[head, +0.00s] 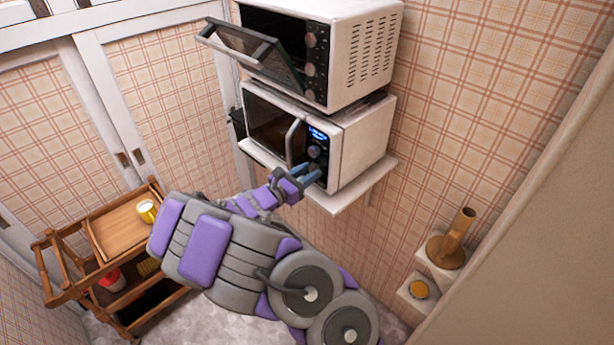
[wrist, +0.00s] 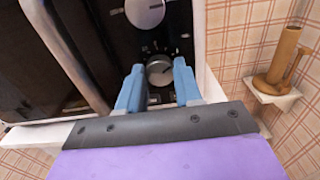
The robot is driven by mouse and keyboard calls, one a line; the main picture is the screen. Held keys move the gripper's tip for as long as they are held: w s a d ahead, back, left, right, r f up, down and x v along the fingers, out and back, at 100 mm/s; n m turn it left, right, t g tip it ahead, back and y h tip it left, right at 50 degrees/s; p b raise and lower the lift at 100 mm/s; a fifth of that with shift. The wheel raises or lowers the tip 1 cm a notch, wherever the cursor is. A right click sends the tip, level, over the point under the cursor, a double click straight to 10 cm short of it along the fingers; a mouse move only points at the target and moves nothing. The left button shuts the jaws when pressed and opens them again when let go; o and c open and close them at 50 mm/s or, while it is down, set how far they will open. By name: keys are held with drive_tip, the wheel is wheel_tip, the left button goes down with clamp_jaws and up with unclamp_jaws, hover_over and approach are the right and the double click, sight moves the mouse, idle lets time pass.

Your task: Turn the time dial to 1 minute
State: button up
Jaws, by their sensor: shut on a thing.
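The microwave (head: 362,135) stands on a white wall shelf, with a black control panel and a lit blue display (head: 318,134). In the wrist view its panel shows two silver knobs, an upper knob (wrist: 144,12) and a lower knob (wrist: 160,71). My gripper (wrist: 159,88) has its two blue fingers on either side of the lower knob and is shut on it. In the head view my gripper (head: 304,173) is at the lower part of the panel and covers the lower knob. The dial markings are too small to read.
A toaster oven (head: 362,50) with its door hanging open sits above the microwave. The microwave's door handle (head: 295,140) juts out left of the panel. A wooden cart (head: 122,225) stands at the left.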

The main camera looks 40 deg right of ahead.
drive_tip(key=shift+m, duration=0.3)
drive_tip(key=o, duration=0.9)
drive_tip(key=shift+w, duration=0.15)
drive_tip(key=shift+o, duration=0.7)
drive_tip(key=s+a+p, duration=0.1)
drive_tip(key=a+p, duration=0.1)
drive_tip(key=a, duration=1.5)
drive_tip(key=shift+s+a, duration=0.25)
